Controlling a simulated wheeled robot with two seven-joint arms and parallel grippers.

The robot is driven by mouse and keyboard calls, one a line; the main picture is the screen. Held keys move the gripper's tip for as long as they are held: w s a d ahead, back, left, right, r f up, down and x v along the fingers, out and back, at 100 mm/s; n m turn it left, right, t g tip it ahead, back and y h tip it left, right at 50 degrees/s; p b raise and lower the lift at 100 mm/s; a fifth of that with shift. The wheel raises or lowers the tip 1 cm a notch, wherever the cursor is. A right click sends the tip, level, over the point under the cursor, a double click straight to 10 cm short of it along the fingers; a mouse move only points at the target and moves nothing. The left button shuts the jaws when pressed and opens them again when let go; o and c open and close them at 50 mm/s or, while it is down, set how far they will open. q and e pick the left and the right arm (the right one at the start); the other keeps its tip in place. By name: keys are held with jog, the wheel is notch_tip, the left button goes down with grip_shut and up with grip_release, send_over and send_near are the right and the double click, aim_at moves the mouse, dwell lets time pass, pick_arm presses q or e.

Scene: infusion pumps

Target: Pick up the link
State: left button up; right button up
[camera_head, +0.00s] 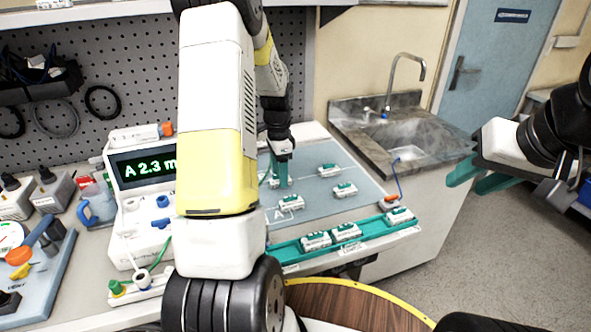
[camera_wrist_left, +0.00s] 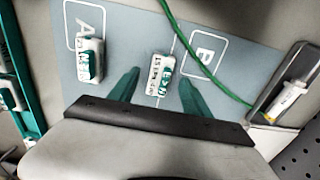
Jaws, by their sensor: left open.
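Several small white-and-green links lie on the blue-grey mat. In the left wrist view one link (camera_wrist_left: 160,77) lies on the mat between the open fingers of my left gripper (camera_wrist_left: 158,84), with gaps on both sides. In the head view my left gripper (camera_head: 282,170) points down over this link, partly hiding it. Two more links (camera_head: 328,170) (camera_head: 345,190) lie to the right. My right gripper (camera_head: 478,179) is open and empty, away from the mat.
A green rail (camera_head: 290,255) along the bench front holds several links. A pump with a lit display (camera_head: 143,166) stands left of the mat. A green cord (camera_wrist_left: 205,68) crosses the mat close to the gripped area. A sink (camera_head: 405,140) is at the right.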

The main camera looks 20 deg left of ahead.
pick_arm(q)
jog(key=shift+f, duration=0.25)
grip_shut()
jog(key=shift+r, duration=0.15)
